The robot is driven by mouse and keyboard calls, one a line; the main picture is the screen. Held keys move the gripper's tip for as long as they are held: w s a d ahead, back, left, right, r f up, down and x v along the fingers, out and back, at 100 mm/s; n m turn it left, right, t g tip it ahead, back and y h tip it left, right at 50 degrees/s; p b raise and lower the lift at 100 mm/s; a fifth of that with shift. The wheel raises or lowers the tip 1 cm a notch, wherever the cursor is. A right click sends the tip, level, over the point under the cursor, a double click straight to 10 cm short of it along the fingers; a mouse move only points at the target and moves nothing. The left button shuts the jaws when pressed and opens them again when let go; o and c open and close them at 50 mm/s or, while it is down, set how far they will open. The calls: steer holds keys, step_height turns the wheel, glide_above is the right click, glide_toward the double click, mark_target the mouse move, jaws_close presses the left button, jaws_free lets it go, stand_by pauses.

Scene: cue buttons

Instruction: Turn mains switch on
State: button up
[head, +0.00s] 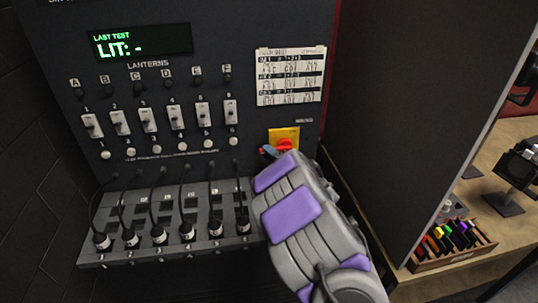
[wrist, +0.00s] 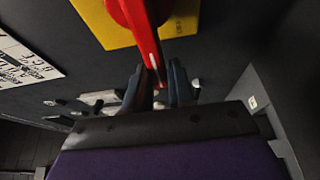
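The mains switch is a red rotary handle (head: 285,145) on a yellow plate (head: 284,133), at the lower right of the dark panel. In the wrist view the red handle (wrist: 140,22) has a white line along it and points down between my fingers, in front of the yellow plate (wrist: 186,18). My gripper (head: 268,152) is at the switch, with one dark blue finger on each side of the handle's end; the fingers also show in the wrist view (wrist: 159,86). The gap is narrow, and I cannot tell whether both fingers touch the handle. My gripper hides part of the switch in the head view.
The panel has a display (head: 140,43) reading "LIT: -", a row of lantern switches (head: 148,119), and a paper chart (head: 291,76). Below is a patch box (head: 165,248) with several plugged cables. A dark partition (head: 400,110) and a wooden bench (head: 440,285) stand right.

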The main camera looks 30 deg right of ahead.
jaws_close()
